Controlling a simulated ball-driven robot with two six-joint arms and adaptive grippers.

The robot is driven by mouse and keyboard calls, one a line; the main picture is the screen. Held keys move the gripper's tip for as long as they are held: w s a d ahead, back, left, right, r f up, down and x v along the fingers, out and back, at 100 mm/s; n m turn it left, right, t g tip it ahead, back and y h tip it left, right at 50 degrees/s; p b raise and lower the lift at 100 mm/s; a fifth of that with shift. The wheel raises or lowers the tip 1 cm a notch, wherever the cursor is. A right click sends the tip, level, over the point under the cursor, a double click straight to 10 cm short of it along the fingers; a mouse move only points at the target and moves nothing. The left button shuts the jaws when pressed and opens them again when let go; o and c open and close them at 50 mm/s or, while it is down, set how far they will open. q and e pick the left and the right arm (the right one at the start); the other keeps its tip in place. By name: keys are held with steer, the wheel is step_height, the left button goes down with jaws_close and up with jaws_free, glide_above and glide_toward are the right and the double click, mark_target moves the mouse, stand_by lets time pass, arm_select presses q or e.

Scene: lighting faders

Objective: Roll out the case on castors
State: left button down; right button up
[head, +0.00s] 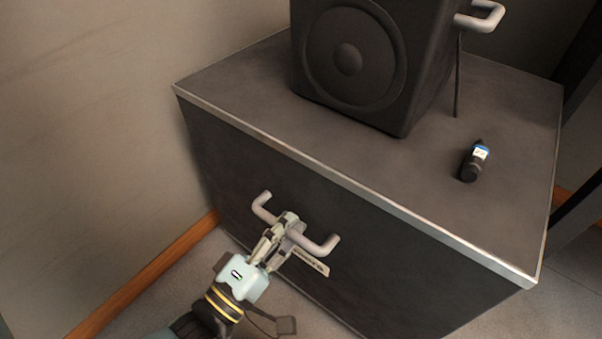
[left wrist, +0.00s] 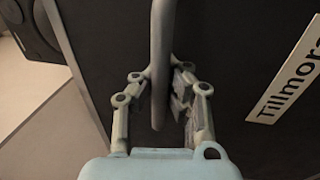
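The dark case (head: 390,255) with a pale metal edge trim stands against the wall. A grey bar handle (head: 318,244) sticks out from its front face, and a name label (head: 311,263) is beside it. My left gripper (head: 288,228) is at the middle of this handle. In the left wrist view the handle bar (left wrist: 161,50) runs between the two fingers, which look closed in on it from both sides. The label (left wrist: 290,78) shows at the right there, partly cut off. The castors are not visible. My right gripper is not in view.
A black loudspeaker (head: 365,60) with a grey side handle (head: 480,17) stands on the case top. A small dark bottle (head: 474,161) with a blue and white label is also on top. A wall with wooden skirting (head: 150,275) is at the left. Some bare floor shows in front.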

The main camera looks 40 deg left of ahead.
arm_select(q)
steer(key=shift+s+f, duration=0.25)
steer(key=shift+s, duration=0.2)
steer(key=c, duration=1.3)
jaws_free()
steer(key=shift+w+r, duration=0.1)
steer(key=shift+r, duration=0.05)
steer(key=s, duration=0.4)
steer(key=s+f, duration=0.1)
steer(key=s, duration=0.3)
steer(key=s+f, duration=0.1)
steer(key=s, duration=0.3)
steer(key=shift+a+f, duration=0.15)
steer(key=shift+a, duration=0.05)
steer(key=shift+w, duration=0.1)
